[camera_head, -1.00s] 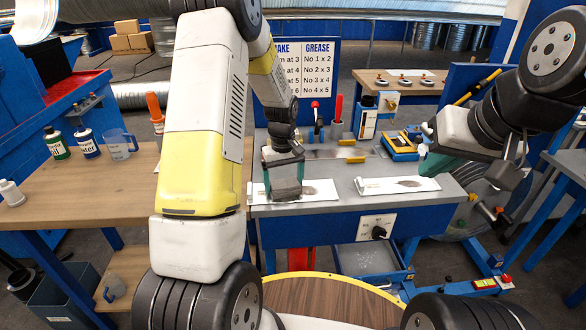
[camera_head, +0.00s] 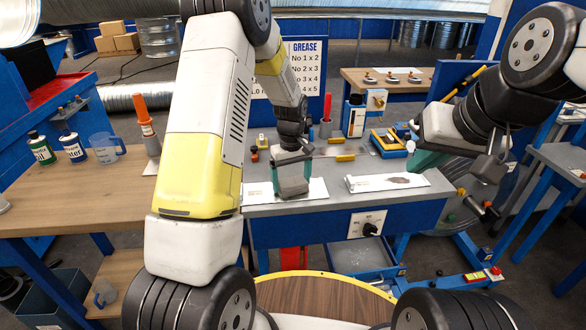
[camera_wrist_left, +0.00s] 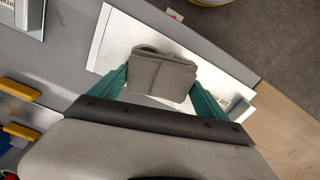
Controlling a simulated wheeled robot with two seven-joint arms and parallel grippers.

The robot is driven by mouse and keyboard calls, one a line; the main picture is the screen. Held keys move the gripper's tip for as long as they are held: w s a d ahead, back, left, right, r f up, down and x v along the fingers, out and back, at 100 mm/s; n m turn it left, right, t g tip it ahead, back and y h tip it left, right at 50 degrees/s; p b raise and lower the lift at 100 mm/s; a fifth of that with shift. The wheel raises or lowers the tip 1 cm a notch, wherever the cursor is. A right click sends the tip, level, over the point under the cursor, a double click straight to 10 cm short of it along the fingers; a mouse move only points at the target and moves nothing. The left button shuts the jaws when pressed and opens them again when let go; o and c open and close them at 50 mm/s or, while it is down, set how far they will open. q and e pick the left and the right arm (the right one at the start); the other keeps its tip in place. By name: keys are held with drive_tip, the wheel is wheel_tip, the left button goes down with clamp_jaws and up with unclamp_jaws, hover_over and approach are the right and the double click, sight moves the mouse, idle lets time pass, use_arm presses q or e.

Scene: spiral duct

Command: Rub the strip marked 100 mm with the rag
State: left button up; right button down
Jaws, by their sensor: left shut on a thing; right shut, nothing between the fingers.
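My left gripper (camera_head: 291,178) is shut on a folded grey rag (camera_head: 292,188). It holds the rag down over the left white strip (camera_head: 318,189) on the grey bench. In the left wrist view the rag (camera_wrist_left: 162,75) lies across the middle of that strip (camera_wrist_left: 112,48), between the teal fingers. Print shows at the strip's end beside a finger, partly hidden and too small to read surely. A second white strip (camera_head: 362,185) with a dark smudge lies to the right.
A wooden table (camera_head: 80,200) at the left carries bottles and a clear jug (camera_head: 104,148).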

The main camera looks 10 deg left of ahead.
sight(301, 180)
use_arm(q)
drive_tip(key=shift+w+d+f, duration=0.1)
drive_tip(key=shift+w+d, duration=0.1)
drive_tip(key=shift+d, duration=0.55)
drive_tip(key=shift+w+d+f, duration=0.1)
drive_tip(key=shift+w+d, duration=0.05)
drive_tip(key=shift+d, duration=0.6)
drive_tip(key=shift+w+d+r, duration=0.1)
drive_tip(key=shift+w+d, duration=0.1)
drive_tip(key=shift+d, duration=0.55)
drive_tip(key=shift+w+d+r, duration=0.1)
drive_tip(key=shift+w+d, duration=0.1)
drive_tip(key=shift+d, duration=0.55)
drive_tip(key=shift+a, duration=0.15)
drive_tip(key=shift+a, duration=0.2)
drive_tip(key=shift+s+a+f, duration=0.1)
drive_tip(key=shift+s+a, duration=0.3)
drive_tip(key=shift+a, duration=0.8)
drive_tip(key=shift+s+a+f, duration=0.1)
drive_tip(key=shift+s+a, duration=0.25)
drive_tip(key=shift+a, duration=0.9)
drive_tip(key=shift+s+a, duration=0.4)
drive_tip(key=shift+a, duration=0.8)
drive_tip(key=shift+s+a+r, duration=0.1)
drive_tip(key=shift+s+a, duration=0.15)
drive_tip(key=shift+a, duration=0.6)
drive_tip(key=shift+s+a, duration=0.25)
drive_tip(key=shift+a, duration=0.6)
drive_tip(key=shift+r, duration=0.1)
